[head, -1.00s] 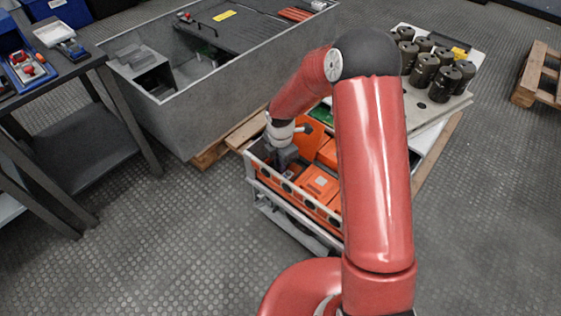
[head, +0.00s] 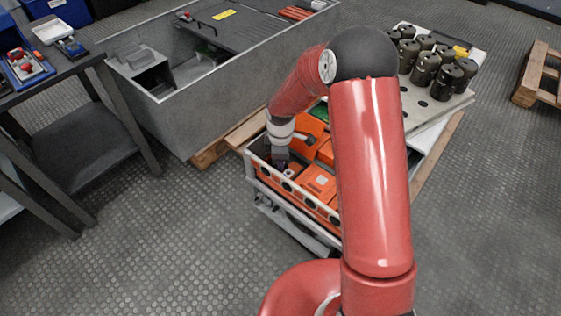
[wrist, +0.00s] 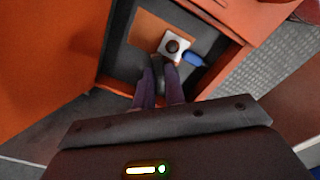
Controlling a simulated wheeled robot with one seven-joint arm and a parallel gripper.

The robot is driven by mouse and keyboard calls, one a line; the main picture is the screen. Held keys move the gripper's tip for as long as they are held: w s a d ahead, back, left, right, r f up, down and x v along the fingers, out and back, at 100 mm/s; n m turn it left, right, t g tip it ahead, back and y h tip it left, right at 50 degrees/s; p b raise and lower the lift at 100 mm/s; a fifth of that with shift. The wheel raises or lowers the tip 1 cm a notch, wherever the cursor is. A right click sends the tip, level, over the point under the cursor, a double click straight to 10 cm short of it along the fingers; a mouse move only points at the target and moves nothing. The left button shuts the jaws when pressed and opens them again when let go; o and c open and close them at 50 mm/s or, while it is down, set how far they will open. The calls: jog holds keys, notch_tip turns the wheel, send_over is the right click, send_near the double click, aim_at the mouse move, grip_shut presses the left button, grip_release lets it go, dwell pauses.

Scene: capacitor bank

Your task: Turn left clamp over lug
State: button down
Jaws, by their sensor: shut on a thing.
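My gripper (wrist: 158,88) points down into an orange-walled compartment of the open unit (head: 318,180). Its two purplish fingers are shut on a dark narrow piece (wrist: 158,66), which looks like the left clamp; its far end is hard to make out. Just beyond the fingertips, a white square plate with a dark round stud (wrist: 173,46) appears to be the lug. The clamp lies beside the plate in this view; I cannot tell whether they touch. In the head view my gripper (head: 280,162) is at the unit's left end, and the clamp is hidden.
A blue piece (wrist: 195,59) sits right beside the white plate. Orange walls stand close around the fingers. A large grey tank (head: 190,110) is behind the unit, a dark workbench (head: 80,75) at left, and a tray of dark cylinders (head: 425,90) at right.

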jog(key=m+b, duration=0.1)
jog(key=m, duration=0.3)
jog(key=shift+m, duration=1.9)
jog(key=c, duration=1.7)
grip_release()
jog(key=shift+c, duration=0.2)
jog(key=shift+r, duration=0.15)
notch_tip(320, 180, up, 8)
jog(key=shift+f, duration=0.2)
